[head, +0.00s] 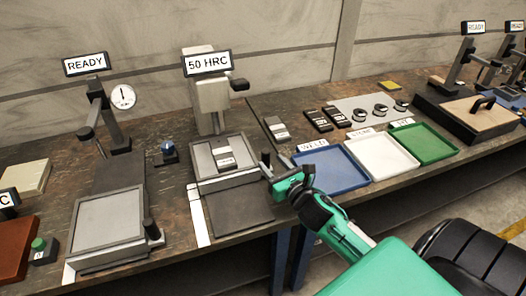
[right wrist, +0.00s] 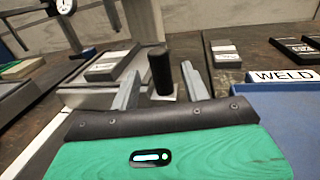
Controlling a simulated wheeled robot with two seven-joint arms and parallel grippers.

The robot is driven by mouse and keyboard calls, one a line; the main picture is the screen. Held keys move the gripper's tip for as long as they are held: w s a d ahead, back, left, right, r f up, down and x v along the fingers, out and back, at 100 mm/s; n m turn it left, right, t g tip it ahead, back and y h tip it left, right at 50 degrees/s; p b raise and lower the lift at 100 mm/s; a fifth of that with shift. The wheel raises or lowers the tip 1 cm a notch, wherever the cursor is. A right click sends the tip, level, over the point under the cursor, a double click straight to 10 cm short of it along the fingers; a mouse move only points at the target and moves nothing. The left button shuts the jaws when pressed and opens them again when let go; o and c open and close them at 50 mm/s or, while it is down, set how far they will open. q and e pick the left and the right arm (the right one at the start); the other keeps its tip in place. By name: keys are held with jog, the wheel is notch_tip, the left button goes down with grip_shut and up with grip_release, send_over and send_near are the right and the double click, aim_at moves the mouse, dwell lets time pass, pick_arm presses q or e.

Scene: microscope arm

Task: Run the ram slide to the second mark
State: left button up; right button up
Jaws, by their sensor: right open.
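The hardness tester (head: 208,95) with the "50 HRC" display has a grey slide plate (head: 205,150) at its foot, carrying a small labelled block (head: 226,158). A black upright knob (right wrist: 162,70) shows between my right gripper's fingers in the right wrist view; in the head view it is beside the plate's right edge. My right gripper (head: 277,172) is open around or just in front of this knob; contact cannot be told. A white strip (head: 198,215) runs along the slide's left side; its marks are too small to read. My left gripper is not in view.
A second station (head: 108,222) marked READY, with its own grey plate and black knob, stands to the left. Blue (head: 330,168), white (head: 380,155) and green (head: 424,143) trays lie to the right. A dark flat base area (head: 232,210) in front of the slide is clear.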

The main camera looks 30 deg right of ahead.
aim_at(268, 159)
jog(key=shift+w+d+p, duration=0.1)
jog(key=shift+w+p, duration=0.25)
jog(key=shift+w, duration=2.7)
grip_shut()
